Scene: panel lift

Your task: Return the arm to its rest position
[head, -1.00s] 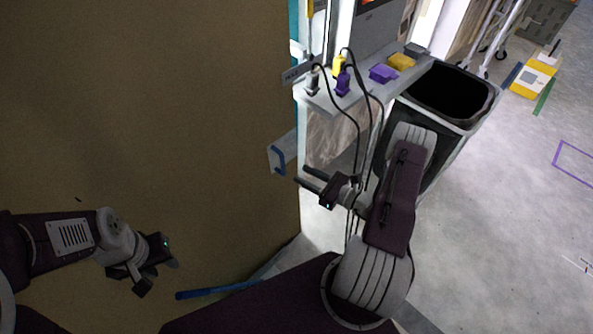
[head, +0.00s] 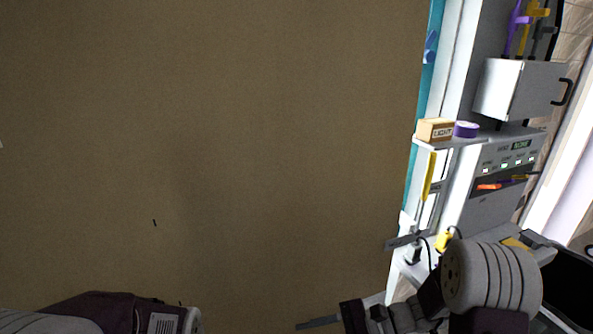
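A large brown panel (head: 210,150) fills the left and middle of the head view. My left arm (head: 110,314) shows only in part at the lower left edge, in front of the panel. Its gripper is outside the picture. My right arm (head: 490,280) comes in at the lower right. Its dark wrist end, with my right gripper (head: 322,322), lies along the bottom edge, pointing left past the panel's lower right corner. The fingers are cut off or too unclear to judge their opening. I see nothing held there.
Right of the panel stands a workstation with a light box (head: 435,129), a purple roll (head: 466,129), a grey control unit (head: 508,165) and a white cabinet (head: 518,88). A yellow connector (head: 442,241) and a dark bin (head: 570,285) are close to my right arm.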

